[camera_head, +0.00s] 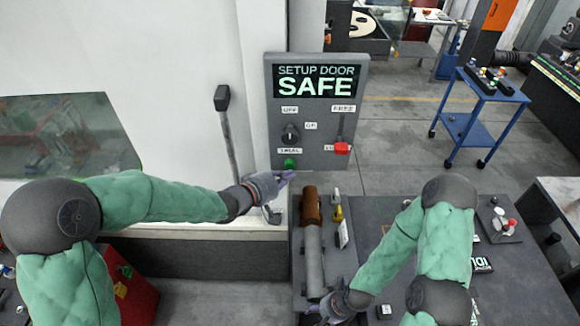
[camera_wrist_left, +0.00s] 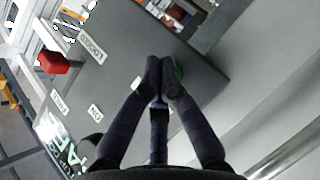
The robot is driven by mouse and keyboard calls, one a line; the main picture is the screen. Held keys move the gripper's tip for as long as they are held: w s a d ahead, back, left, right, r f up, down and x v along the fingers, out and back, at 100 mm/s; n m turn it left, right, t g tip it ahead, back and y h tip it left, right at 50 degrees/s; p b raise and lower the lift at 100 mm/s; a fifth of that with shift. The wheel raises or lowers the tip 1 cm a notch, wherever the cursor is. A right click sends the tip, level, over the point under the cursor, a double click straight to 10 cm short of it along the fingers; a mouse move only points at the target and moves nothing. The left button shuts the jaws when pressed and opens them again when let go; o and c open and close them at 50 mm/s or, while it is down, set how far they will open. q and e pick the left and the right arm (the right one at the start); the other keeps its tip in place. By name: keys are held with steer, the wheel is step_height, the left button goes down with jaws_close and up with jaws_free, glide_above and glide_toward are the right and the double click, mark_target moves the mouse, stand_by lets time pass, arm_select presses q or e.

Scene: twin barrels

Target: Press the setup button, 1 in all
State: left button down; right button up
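A grey control panel (camera_head: 357,100) stands upright with a lit display (camera_head: 317,81) reading "SETUP DOOR SAFE". A round green button (camera_head: 290,163) sits at its lower left, under a small label I cannot read surely. My left gripper (camera_head: 287,176) is just below and in front of it, fingers pointing right. In the left wrist view, the gripper's fingertips (camera_wrist_left: 161,78) are together with nothing visible between them. The green button (camera_wrist_left: 180,72) shows partly behind one fingertip; I cannot tell whether they touch. My right gripper (camera_head: 325,311) is low in the head view, partly cut off.
A black knob (camera_head: 290,133) and a red-tipped lever (camera_head: 341,147) are on the same panel. A brown-ended cylinder (camera_head: 312,208) lies on the dark bench (camera_head: 520,280) below. A door handle bar (camera_head: 226,125) stands left of the panel. A blue cart (camera_head: 480,105) is farther back.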

arm_select(q)
steer(key=s, duration=0.5)
stand_by(0.3)
stand_by(0.8)
